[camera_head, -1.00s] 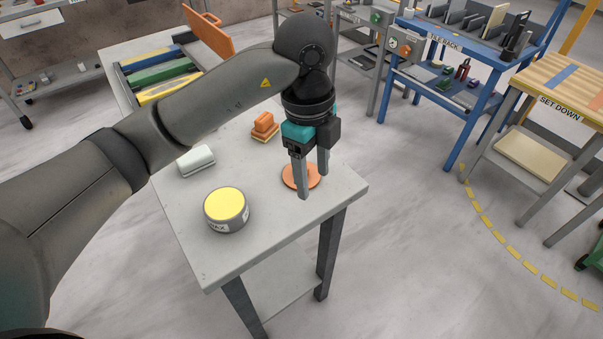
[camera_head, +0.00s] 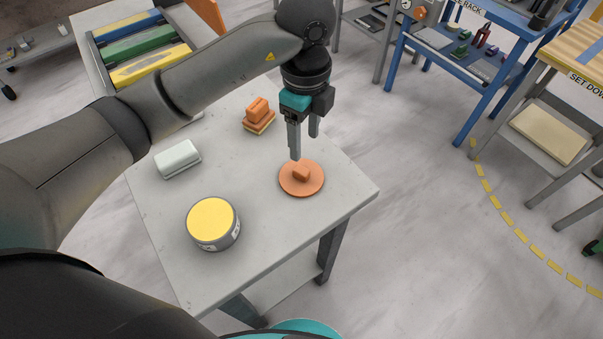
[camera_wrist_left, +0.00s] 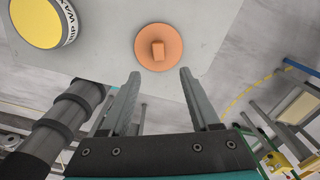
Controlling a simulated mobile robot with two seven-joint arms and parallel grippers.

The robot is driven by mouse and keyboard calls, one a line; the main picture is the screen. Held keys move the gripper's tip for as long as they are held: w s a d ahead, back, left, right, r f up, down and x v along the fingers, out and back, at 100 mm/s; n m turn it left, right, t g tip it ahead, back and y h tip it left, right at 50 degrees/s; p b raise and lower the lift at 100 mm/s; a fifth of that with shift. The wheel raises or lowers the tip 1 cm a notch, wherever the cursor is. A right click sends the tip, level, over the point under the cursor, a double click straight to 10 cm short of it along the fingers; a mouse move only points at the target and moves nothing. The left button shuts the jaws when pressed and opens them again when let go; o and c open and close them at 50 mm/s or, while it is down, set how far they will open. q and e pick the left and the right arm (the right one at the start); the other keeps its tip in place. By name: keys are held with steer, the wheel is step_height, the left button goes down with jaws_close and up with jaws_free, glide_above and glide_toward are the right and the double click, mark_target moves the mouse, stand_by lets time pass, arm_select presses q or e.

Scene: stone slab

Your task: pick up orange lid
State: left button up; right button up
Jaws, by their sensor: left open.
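The orange lid (camera_head: 301,178) is a round disc with a small block handle on top. It lies flat on the grey table near its right edge. It also shows in the left wrist view (camera_wrist_left: 159,47), ahead of the fingertips and roughly centred between them. My left gripper (camera_head: 304,146) is open and empty, pointing down above and just behind the lid, apart from it. Its two fingers also show in the left wrist view (camera_wrist_left: 160,75). My right gripper is not in view.
A round tin with a yellow top (camera_head: 212,222) stands left of the lid. A white block (camera_head: 177,159) and an orange-handled block (camera_head: 258,115) lie farther back. A tray with coloured bars (camera_head: 143,50) is at the far left. A blue rack (camera_head: 466,60) stands beyond the table.

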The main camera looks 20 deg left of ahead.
mark_target(303, 171)
arm_select(q)
step_height(303, 171, down, 3)
steer(key=shift+f, duration=1)
step_height(303, 171, down, 5)
steer(key=shift+s+r+b, duration=0.15)
steer(key=shift+r+b, duration=0.05)
steer(key=shift+b, duration=0.4)
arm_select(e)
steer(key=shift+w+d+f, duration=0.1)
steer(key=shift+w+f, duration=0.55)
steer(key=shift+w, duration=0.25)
arm_select(q)
steer(key=shift+r, duration=0.1)
jaws_close()
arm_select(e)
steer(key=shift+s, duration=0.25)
